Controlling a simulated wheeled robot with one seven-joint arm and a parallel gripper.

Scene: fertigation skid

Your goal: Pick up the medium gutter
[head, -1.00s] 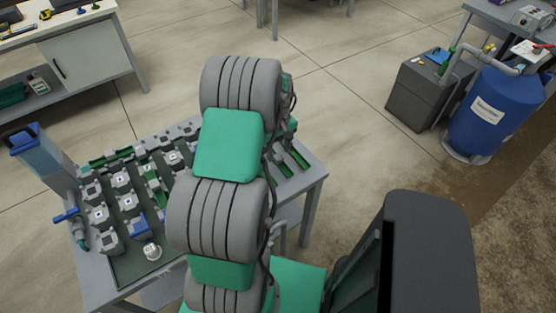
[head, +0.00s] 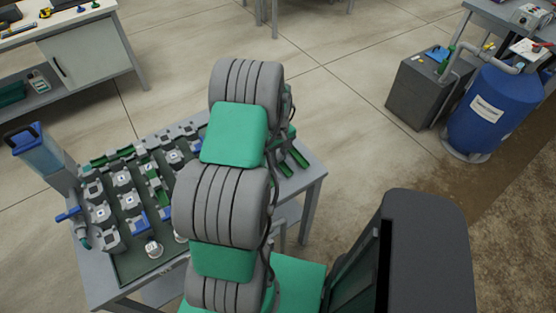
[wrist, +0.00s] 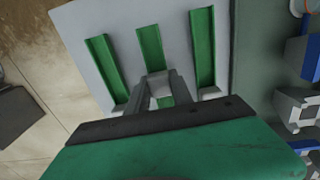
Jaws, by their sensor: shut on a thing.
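Three green gutters lie side by side on a light grey surface in the wrist view: a left one (wrist: 104,66), a middle one (wrist: 150,47) and a right one (wrist: 202,45). The right one looks longest. My gripper (wrist: 160,83) has its fingers closed around the middle gutter, whose near part is partly hidden by the fingers. I cannot tell whether it is lifted. In the head view my arm hides the gripper; two green gutters show at the table's right end, one of them clearly (head: 299,158).
A dark green tray (head: 130,262) with grey and blue fittings covers the table's left part; it also shows at the right in the wrist view (wrist: 252,50). A clear blue container (head: 42,150) stands at the table's left edge. A blue tank (head: 490,115) stands off to the right.

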